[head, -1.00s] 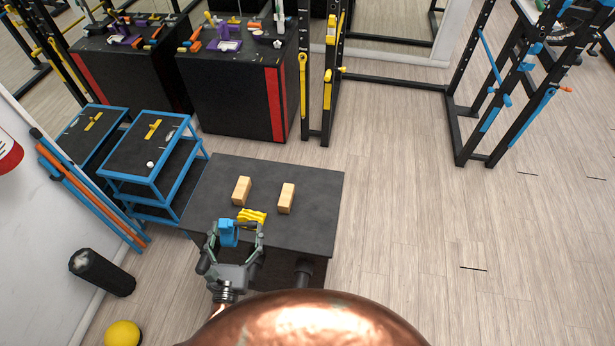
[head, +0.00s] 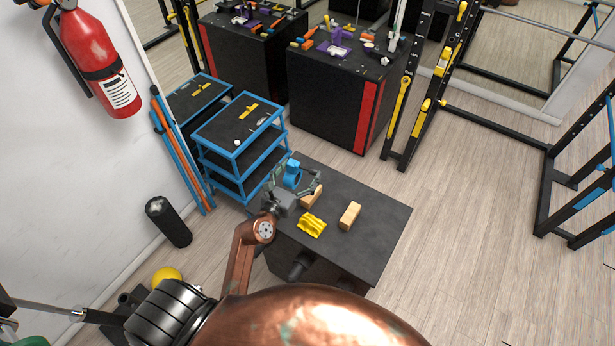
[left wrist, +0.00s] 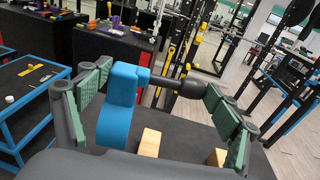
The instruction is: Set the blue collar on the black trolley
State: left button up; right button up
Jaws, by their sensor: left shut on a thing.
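My left gripper (head: 292,190) is shut on the blue collar (head: 292,172) and holds it up above the far left part of the black table. In the left wrist view the collar (left wrist: 118,108) stands between the green-padded fingers (left wrist: 150,105), with a black stub reaching toward the right finger. The trolley (head: 240,158) has black shelves in a blue frame and stands just left of and behind the gripper. On its top lie a yellow piece (head: 247,111), a small white ball (head: 237,142) and a thin light piece. My right gripper is not in view.
On the black table (head: 385,220) are two wooden blocks (head: 349,216) and a yellow clamp-like piece (head: 312,225); one block is partly behind the gripper. A black box (head: 325,100) carrying tools stands behind. The trolley's top has bare room around its few items.

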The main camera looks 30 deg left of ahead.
pick_arm(q)
jog(key=w+a+f+b, duration=0.2)
jog(key=w+f, duration=0.4)
jog(key=f, duration=0.3)
jog(key=shift+w+f+b, duration=0.15)
jog(key=shift+f+b, duration=0.15)
jog(key=shift+b, duration=0.6)
jog(key=shift+f, duration=0.1)
jog(key=o, duration=1.6)
